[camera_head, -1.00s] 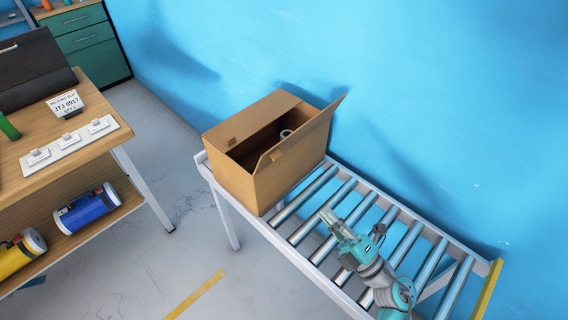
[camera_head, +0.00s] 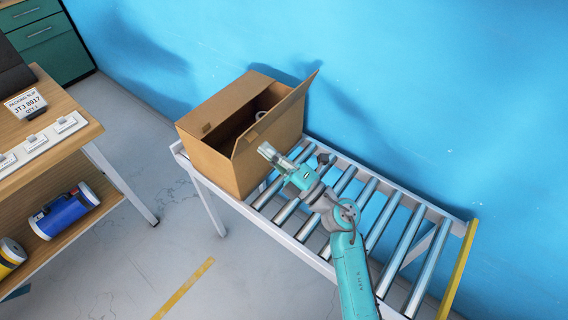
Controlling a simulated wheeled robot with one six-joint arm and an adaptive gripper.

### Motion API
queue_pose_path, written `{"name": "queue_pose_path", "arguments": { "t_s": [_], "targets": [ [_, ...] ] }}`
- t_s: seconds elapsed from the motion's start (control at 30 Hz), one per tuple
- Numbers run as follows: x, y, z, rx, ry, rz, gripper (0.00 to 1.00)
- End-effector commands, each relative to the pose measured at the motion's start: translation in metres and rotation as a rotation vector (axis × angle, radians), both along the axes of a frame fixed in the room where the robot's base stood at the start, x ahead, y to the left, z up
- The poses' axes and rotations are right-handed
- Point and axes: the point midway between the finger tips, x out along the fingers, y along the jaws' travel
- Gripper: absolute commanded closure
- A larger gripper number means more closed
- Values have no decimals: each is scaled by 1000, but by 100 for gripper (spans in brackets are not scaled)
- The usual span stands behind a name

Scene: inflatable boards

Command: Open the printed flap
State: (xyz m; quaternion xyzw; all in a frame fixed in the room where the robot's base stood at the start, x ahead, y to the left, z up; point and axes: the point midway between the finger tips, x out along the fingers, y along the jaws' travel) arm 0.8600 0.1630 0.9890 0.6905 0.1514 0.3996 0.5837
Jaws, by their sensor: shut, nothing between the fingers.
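A brown cardboard box (camera_head: 223,160) stands at the far left end of a roller conveyor. Its right-hand flap (camera_head: 275,112) stands up and tilts outward, toward the rollers. No print can be made out on the flap. My gripper (camera_head: 265,150) is shut and empty, just in front of the right side of the box, below the tilted flap. Whether it touches the cardboard, I cannot tell.
The roller conveyor (camera_head: 399,250) is bare to the right of the box, with a yellow end bar (camera_head: 458,270). A blue wall runs behind it. A wooden bench (camera_head: 75,135) at left carries a packing slip sign (camera_head: 27,104) reading JTJ 8917. Grey floor lies between.

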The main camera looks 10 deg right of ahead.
Motion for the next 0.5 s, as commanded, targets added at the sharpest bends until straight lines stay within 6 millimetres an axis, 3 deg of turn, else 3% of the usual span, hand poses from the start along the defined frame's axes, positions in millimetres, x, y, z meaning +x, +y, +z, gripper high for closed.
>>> {"name": "queue_pose_path", "arguments": {
  "t_s": [0.2,0.5],
  "targets": [
    [11,11,6,0,1,0,100],
    [12,12,6,0,1,0,100]
  ]
}}
